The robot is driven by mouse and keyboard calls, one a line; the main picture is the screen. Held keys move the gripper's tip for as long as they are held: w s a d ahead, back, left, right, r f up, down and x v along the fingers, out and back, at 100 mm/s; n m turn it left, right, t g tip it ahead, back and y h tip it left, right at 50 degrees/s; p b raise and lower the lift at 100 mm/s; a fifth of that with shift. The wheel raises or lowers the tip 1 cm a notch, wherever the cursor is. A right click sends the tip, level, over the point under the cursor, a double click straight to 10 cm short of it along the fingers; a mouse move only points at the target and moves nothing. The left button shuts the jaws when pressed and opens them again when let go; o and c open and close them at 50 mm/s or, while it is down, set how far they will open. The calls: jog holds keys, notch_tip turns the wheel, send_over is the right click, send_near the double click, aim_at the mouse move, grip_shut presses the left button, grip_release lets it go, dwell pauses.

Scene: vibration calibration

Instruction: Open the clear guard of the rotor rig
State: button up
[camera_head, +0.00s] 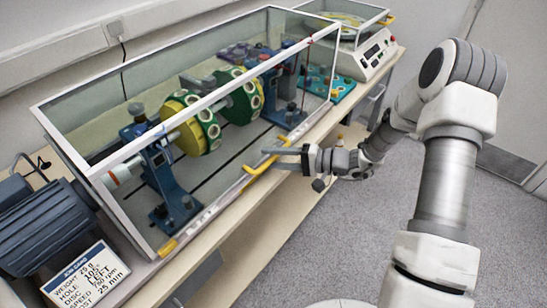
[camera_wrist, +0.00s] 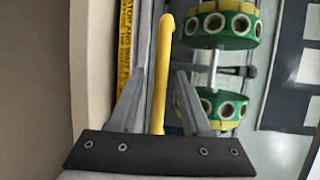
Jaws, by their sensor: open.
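The clear guard (camera_head: 150,142) is a long white-framed transparent box over the rotor rig, and it looks closed. A yellow handle (camera_head: 262,165) sits on its lower front edge. Inside, the rotor carries yellow-and-green discs (camera_head: 240,97) on a shaft between blue stands. My gripper (camera_head: 285,158) is at the handle, in front of the guard. In the wrist view, the yellow handle (camera_wrist: 163,62) runs lengthwise between the two fingers of my gripper (camera_wrist: 162,85), which stand apart with gaps on both sides. The green discs (camera_wrist: 222,105) show to the right of it.
A blue motor (camera_head: 45,230) and a printed card (camera_head: 88,280) stand at the left end of the bench. A balance with a clear cover (camera_head: 365,50) and a teal tray (camera_head: 340,88) are at the far right. Grey floor in front of the bench is free.

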grip_shut()
dwell(1.4)
